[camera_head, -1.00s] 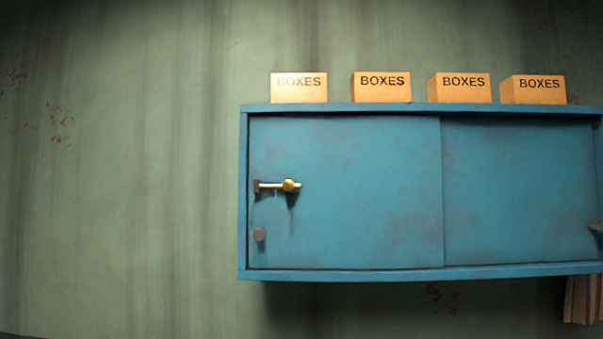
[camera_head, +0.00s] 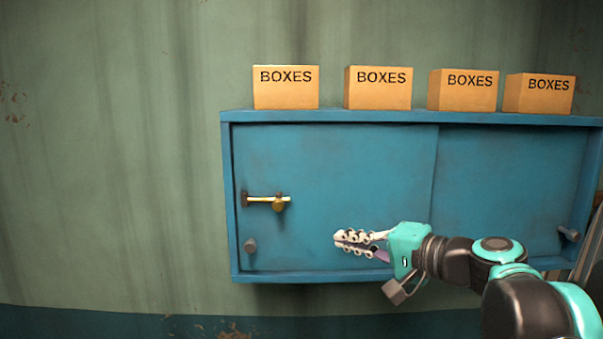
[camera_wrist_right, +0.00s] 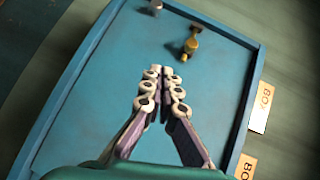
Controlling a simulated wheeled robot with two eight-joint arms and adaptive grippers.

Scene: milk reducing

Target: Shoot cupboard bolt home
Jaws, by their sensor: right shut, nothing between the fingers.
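The blue cupboard (camera_head: 330,165) hangs on the wall with two sliding doors. A brass bolt (camera_head: 265,199) with a round knob (camera_head: 278,206) lies level on the left door, its left end at a dark bracket (camera_head: 244,199) by the left frame. I cannot tell how far it sits in the bracket. My right gripper (camera_head: 340,241) is shut and empty, in front of the left door, below and right of the bolt. In the right wrist view the bolt (camera_wrist_right: 192,43) lies beyond the shut fingertips (camera_wrist_right: 163,74), apart from them. My left gripper is not in view.
Several cardboard boxes (camera_head: 378,88) marked BOXES stand on the cupboard top. A grey knob (camera_head: 250,246) is low on the left door and another (camera_head: 569,234) on the right door. The wall (camera_head: 110,170) left of the cupboard is bare.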

